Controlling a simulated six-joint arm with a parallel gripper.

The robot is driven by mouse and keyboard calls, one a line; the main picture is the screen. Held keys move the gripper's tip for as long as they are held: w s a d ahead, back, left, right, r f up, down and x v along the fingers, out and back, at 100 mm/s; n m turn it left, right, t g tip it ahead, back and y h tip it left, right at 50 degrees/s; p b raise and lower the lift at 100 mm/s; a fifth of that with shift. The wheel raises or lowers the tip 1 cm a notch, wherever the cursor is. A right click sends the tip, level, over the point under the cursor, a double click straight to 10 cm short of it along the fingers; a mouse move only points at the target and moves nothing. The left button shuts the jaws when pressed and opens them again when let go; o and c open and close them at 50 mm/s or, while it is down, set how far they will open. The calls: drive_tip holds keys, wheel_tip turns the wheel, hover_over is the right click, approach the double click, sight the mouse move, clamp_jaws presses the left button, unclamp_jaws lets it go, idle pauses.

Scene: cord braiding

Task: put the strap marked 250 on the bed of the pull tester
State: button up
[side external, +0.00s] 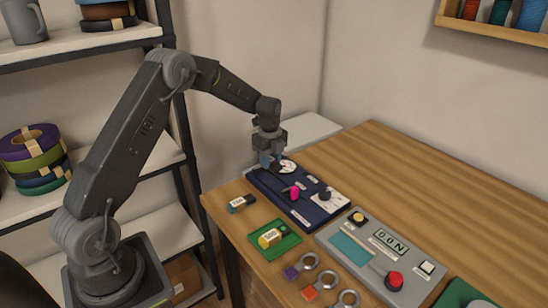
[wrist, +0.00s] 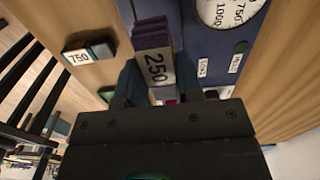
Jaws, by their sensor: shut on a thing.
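The pull tester (side external: 260,184) is a dark blue board on the wooden table; its white dial (wrist: 232,12) and two small labels show in the wrist view. My gripper (side external: 270,163) is over its far left end, pointing down. In the wrist view my gripper (wrist: 157,82) is shut on the purple strap marked 250 (wrist: 151,32), whose white label faces the camera between the fingers. The strap is over the blue board; I cannot tell whether it touches the bed. In the side view the gripper hides most of it.
A strap marked 750 (side external: 241,203) lies on the table left of the tester. A green mat (side external: 290,242) holds a yellow-labelled roll. A grey control box (side external: 425,290) with a red button and several tagged rings are at the front. The far right tabletop is clear.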

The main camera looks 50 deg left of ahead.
sight(270, 180)
drive_tip(key=shift+f, duration=2.65)
drive_tip(key=shift+a+f, duration=0.1)
drive_tip(key=shift+f, duration=0.2)
drive_tip(key=o, duration=1)
drive_tip(key=shift+r, duration=0.15)
drive_tip(key=shift+r, duration=5.4)
